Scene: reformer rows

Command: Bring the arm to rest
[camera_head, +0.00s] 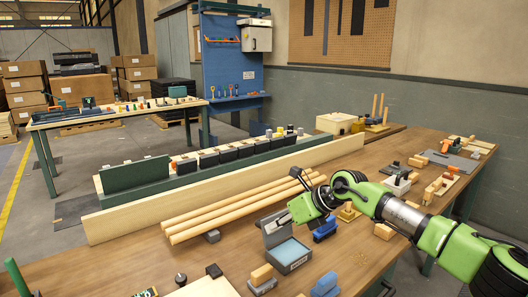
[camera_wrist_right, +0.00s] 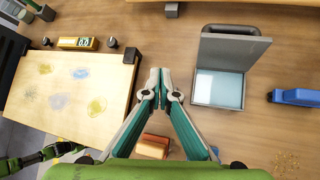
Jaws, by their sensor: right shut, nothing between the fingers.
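My right arm (camera_head: 410,216) reaches in from the right over the long wooden table in the head view. Its gripper (camera_wrist_right: 160,74) shows best in the right wrist view. The fingertips meet with nothing between them. They hang over the tabletop, between a paint-spotted board (camera_wrist_right: 68,92) on the left and an open grey box with a light blue pad (camera_wrist_right: 218,87) on the right. My left gripper is not clearly seen in either view.
Close by are a blue tool (camera_head: 325,229), wooden blocks (camera_head: 262,274) and long wooden rods (camera_head: 235,207). A long pale plank (camera_head: 150,208) stands beyond the rods. More blocks (camera_head: 440,187) lie to the right. Patches of tabletop are bare.

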